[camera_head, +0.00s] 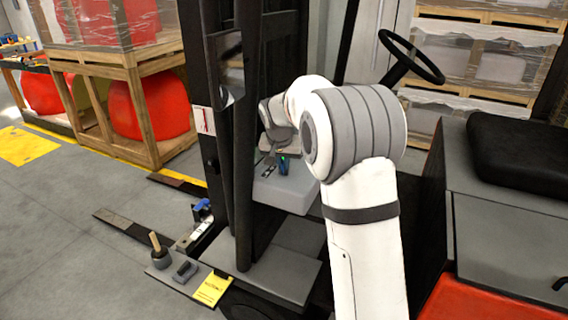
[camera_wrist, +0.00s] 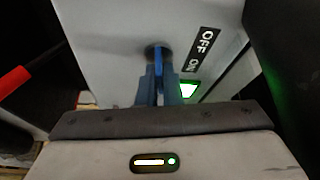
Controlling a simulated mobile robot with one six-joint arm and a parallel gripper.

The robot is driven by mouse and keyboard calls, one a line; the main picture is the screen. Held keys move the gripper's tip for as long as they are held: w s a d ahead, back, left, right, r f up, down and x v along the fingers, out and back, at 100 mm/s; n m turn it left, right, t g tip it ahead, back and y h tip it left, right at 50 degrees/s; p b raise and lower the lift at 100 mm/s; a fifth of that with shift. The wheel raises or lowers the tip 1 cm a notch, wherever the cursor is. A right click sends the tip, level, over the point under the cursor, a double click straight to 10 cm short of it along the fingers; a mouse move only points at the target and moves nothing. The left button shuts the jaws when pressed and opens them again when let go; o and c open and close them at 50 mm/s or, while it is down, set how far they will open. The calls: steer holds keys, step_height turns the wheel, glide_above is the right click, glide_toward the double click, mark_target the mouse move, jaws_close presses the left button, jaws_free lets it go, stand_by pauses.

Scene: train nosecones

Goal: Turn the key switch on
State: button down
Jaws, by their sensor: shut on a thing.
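In the wrist view, a key switch with a thin blue key (camera_wrist: 158,62) sits on a light grey panel (camera_wrist: 105,45). The dark round socket shows just above the key. A black label to its right reads OFF above and ON below. My gripper (camera_wrist: 158,80) has its two blue fingers closed around the key, one on each side. The key stands about upright in the picture. A green light (camera_wrist: 189,90) glows beside ON. In the head view my gripper (camera_head: 283,165) is at the grey panel (camera_head: 285,192), and the key cannot be made out there.
In the head view, a dark mast (camera_head: 240,150) stands left of my arm. A steering wheel (camera_head: 411,57) and a black seat (camera_head: 520,150) are to the right. Wooden crates with red nosecones (camera_head: 152,108) stand at the left, with open grey floor in front.

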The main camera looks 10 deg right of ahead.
steer(key=shift+s, duration=0.1)
steer(key=c, duration=1.6)
jaws_free()
steer(key=shift+r, duration=0.1)
steer(key=v, duration=0.7)
steer(key=shift+r+b, duration=0.25)
steer(key=shift+b, duration=0.05)
steer(key=shift+s, duration=0.1)
steer(key=s+f+n+y, duration=0.1)
steer(key=s+f+n, duration=0.1)
steer(key=s, duration=1.6)
steer(key=s+d+f+n+g, duration=0.1)
steer(key=s+f, duration=0.4)
steer(key=s, duration=1.2)
steer(key=shift+s+d+n+g+y, duration=0.3)
steer(key=shift+s+n+y, duration=0.1)
steer(key=shift+n, duration=0.3)
